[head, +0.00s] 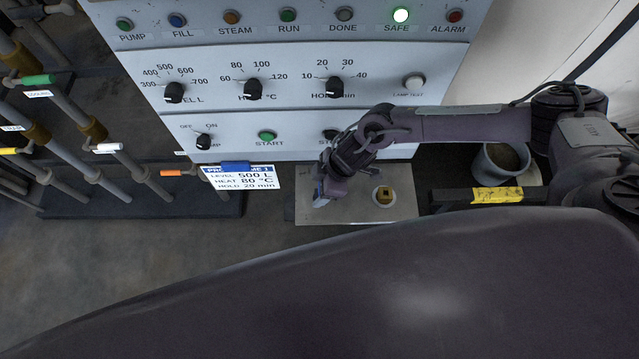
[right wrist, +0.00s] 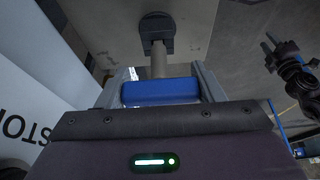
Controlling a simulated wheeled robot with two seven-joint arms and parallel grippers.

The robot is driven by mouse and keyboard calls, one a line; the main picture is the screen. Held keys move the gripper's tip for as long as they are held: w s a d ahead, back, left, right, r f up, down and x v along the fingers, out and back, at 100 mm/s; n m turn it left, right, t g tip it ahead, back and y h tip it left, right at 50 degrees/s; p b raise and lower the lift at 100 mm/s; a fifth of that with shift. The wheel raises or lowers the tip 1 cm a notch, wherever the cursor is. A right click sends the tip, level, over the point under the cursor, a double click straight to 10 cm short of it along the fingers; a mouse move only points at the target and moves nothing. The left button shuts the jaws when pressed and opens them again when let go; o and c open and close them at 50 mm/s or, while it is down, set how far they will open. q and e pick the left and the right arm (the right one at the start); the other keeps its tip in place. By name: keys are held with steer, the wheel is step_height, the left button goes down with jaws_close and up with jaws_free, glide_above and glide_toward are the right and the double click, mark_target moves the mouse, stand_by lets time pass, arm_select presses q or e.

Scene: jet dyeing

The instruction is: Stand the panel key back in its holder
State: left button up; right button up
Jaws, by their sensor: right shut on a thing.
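My right gripper (head: 320,194) is over the left part of a metal shelf plate (head: 340,212) below the control panel. In the right wrist view it is shut on the blue handle of the panel key (right wrist: 160,93). The key's pale shaft runs away from the jaws to a dark piece (right wrist: 157,33) with a round end against the plate. I cannot tell whether this piece is the holder or part of the key, or whether they touch. A brass square fitting on a pale disc (head: 384,195) sits on the plate, right of the gripper.
The control panel (head: 300,80) with knobs and buttons rises behind the plate; its SAFE lamp (head: 401,15) is lit. A programme card (head: 243,178) hangs left of the gripper. A grey cup (head: 500,163) and a yellow-labelled dark bar (head: 497,195) are at right. Pipes (head: 75,125) stand left.

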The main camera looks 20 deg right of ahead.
steer(key=o, duration=1.2)
steer(key=b+v, duration=0.1)
steer(key=v, duration=0.6)
steer(key=shift+s+d+r, duration=0.1)
steer(key=shift+d+r, duration=0.05)
steer(key=shift+r, duration=0.2)
